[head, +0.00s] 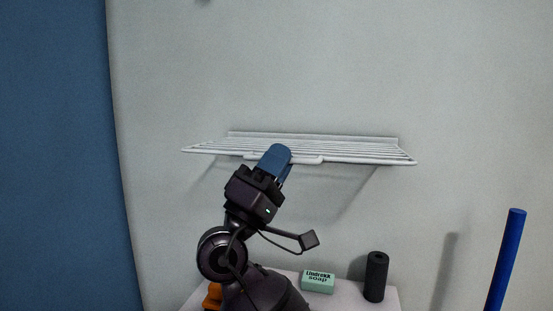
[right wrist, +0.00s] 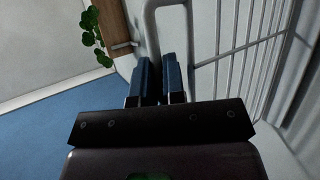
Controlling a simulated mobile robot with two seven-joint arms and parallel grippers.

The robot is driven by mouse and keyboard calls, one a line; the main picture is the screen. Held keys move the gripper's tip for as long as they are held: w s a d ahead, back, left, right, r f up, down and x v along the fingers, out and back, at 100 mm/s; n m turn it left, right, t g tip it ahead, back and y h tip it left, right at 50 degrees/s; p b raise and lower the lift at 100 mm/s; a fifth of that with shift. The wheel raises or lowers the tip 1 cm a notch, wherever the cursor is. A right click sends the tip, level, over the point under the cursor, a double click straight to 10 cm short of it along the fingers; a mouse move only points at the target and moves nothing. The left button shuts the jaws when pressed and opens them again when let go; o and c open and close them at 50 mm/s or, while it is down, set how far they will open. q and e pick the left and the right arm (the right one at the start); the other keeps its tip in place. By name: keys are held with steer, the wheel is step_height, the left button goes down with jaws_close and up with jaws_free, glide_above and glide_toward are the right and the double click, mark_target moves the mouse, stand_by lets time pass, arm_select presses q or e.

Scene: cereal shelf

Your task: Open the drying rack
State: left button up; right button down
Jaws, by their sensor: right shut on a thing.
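The white wire drying rack (head: 365,153) is on the grey wall and sticks out from it, lying about level. Its bars and frame also show at the right of the right wrist view (right wrist: 250,60). A wire handle (head: 308,160) runs along the middle of its front edge. My right gripper (head: 278,158) is at this front edge, left of the middle. Its blue fingers (right wrist: 158,75) are shut on the handle, and they hide part of it. My left gripper is not in view.
Below the rack, a light surface (head: 391,302) holds a green soap box (head: 318,281), a black cylinder (head: 376,277) and a partly hidden orange thing (head: 213,296). A blue pole (head: 506,260) stands at the right. The wall above the rack is clear.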

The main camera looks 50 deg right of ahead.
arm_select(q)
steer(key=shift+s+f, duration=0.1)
arm_select(e)
steer(key=c, duration=1.5)
jaws_free()
steer(key=shift+w+a+f, duration=0.1)
steer(key=shift+a+f, duration=0.15)
steer(key=shift+f, duration=0.2)
arm_select(q)
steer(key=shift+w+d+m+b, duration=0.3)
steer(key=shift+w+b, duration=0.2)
steer(key=shift+b, duration=0.45)
arm_select(e)
steer(key=v, duration=0.9)
steer(key=shift+a+f, duration=0.2)
steer(key=shift+a, duration=0.15)
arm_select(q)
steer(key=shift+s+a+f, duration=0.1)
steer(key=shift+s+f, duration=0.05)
arm_select(e)
steer(key=shift+r, duration=0.1)
